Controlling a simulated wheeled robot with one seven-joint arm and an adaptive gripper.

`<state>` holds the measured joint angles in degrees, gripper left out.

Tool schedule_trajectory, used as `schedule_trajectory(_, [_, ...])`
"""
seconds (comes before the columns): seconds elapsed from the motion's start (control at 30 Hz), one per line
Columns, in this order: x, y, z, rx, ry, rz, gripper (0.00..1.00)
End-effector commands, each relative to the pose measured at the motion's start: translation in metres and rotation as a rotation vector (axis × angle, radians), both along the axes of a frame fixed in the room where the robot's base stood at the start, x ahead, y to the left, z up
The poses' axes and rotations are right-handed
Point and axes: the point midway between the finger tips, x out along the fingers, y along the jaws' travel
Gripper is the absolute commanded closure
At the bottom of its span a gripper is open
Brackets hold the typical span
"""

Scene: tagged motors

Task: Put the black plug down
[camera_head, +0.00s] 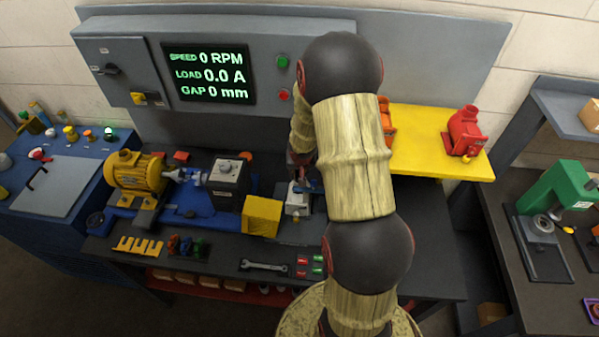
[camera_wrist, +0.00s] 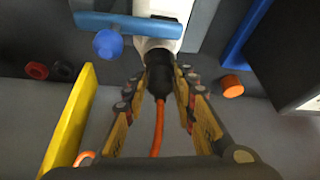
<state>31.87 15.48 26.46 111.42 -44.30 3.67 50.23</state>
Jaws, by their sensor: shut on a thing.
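The black plug (camera_wrist: 159,76) shows in the wrist view with an orange cable (camera_wrist: 158,128) running from its near end. My gripper (camera_wrist: 159,88) has its fingers on either side of the plug and is shut on it. The plug's far end meets a white housing (camera_wrist: 157,28); I cannot tell whether it is seated in it or only lines up with it. In the head view my arm hides most of the gripper, and the plug cannot be made out there. A light grey unit (camera_head: 297,203) stands just below the gripper on the bench.
A blue bar with a round knob (camera_wrist: 107,43) crosses beside the housing. A yellow plate (camera_wrist: 73,118) stands left of my fingers, and an orange cap (camera_wrist: 232,86) lies right. A yellow motor (camera_head: 136,172), a yellow block (camera_head: 262,215) and a wrench (camera_head: 263,266) are on the bench.

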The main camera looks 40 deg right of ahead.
Motion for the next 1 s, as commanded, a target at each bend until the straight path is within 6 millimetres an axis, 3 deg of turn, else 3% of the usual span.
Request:
schedule_trajectory(0.13, [0.000,0.000,-0.005,0.000,0.000,0.000,1.00])
schedule_trajectory(0.17, [0.000,0.000,-0.005,0.001,0.001,0.000,0.73])
schedule_trajectory(0.47, [0.000,0.000,-0.004,0.001,0.001,0.000,0.56])
schedule_trajectory(0.83, [0.000,0.000,-0.001,0.001,0.001,0.000,0.55])
schedule_trajectory(1.0, [-0.006,0.005,0.021,0.000,-0.001,-0.001,0.55])
